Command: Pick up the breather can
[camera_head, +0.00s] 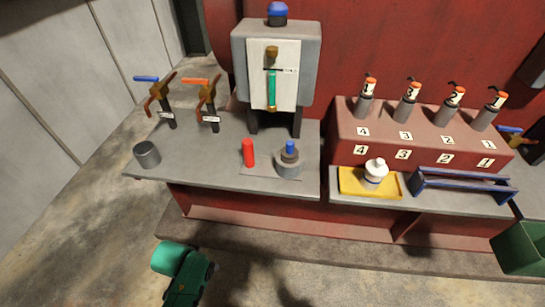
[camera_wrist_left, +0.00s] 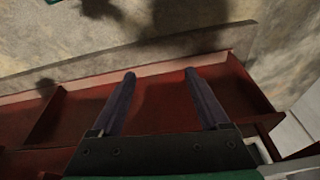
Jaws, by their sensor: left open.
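No label marks the breather can, so I cannot tell for certain which thing it is. A short dark grey can (camera_head: 147,154) stands upright at the left end of the grey bench. A white, round-topped can-like piece (camera_head: 376,172) stands on a yellow tray (camera_head: 351,188) at the right. My left gripper (camera_wrist_left: 159,76) is open in the left wrist view, with nothing between its fingers. Red bench framing and floor show beyond them. In the head view my left arm is low in front of the bench, and its fingers cannot be made out. My right gripper is not in view.
A red cylinder (camera_head: 248,153) and a blue-topped fitting (camera_head: 289,160) stand mid-bench. A gauge cabinet (camera_head: 240,52) stands at the back. A blue tray (camera_head: 460,190) and numbered red block (camera_head: 350,131) are right.

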